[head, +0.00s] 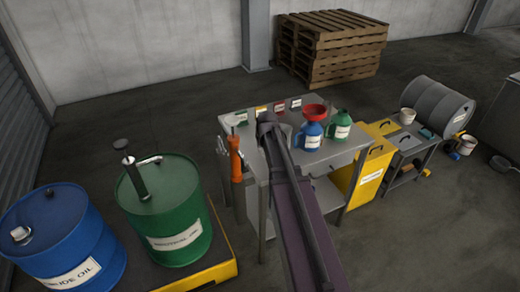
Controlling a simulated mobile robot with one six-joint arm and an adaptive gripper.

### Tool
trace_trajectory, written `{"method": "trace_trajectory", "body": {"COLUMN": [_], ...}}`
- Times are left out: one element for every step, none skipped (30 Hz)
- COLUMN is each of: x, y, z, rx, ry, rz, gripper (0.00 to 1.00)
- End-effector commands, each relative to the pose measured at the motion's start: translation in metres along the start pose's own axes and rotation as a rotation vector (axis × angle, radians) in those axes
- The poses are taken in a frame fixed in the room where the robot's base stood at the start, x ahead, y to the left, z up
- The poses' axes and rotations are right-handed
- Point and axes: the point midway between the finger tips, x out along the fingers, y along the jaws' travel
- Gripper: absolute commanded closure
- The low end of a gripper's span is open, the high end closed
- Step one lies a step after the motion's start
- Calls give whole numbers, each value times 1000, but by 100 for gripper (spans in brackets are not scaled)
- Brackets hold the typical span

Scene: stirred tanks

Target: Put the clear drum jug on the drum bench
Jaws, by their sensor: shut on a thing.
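My arm reaches from the bottom of the head view up over the larger grey metal bench (330,157). My gripper (268,126) is at its far end, above or at the bench top, shut, with its fingers mostly hidden by the arm. A pale, see-through shape, the clear drum jug (286,131), shows just right of the gripper, partly covered by my arm. I cannot tell whether it touches the bench top. A smaller, lower grey bench (408,149) stands to the right, beside a grey drum (438,106) lying on its side. I cannot read which bench is the drum bench.
A blue jug with a red funnel (312,128) and a green jug (339,126) stand right of my arm. Small label cards line the bench's back. An orange-handled tool (235,158) is at its left. Yellow bins (370,170) stand between the benches. Blue and green drums (165,213) fill the left.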

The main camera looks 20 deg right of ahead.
Motion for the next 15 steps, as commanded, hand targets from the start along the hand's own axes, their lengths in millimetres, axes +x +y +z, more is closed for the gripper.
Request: {"method": "trace_trajectory", "body": {"x": [6, 8, 10, 11, 12, 13, 14, 14, 14, 14, 14, 14, 14, 14, 14], "y": [0, 0, 0, 0, 0, 0, 0, 0, 0, 0, 0, 0, 0, 0, 0], "z": [-11, -14, -18, -20, -22, -24, -25, -26, -26, -26, -26, -26, -25, -25, -25], "rx": [0, 0, 0, 0, 0, 0, 0, 0, 0, 0, 0, 0, 0, 0, 0], "ry": [0, 0, 0, 0, 0, 0, 0, 0, 0, 0, 0, 0, 0, 0, 0], "rz": [0, 0, 0, 0, 0, 0, 0, 0, 0, 0, 0, 0, 0, 0, 0], "gripper": [100, 100, 100, 100, 100, 100, 100, 100, 100, 100, 100, 100, 100, 100, 100]}}
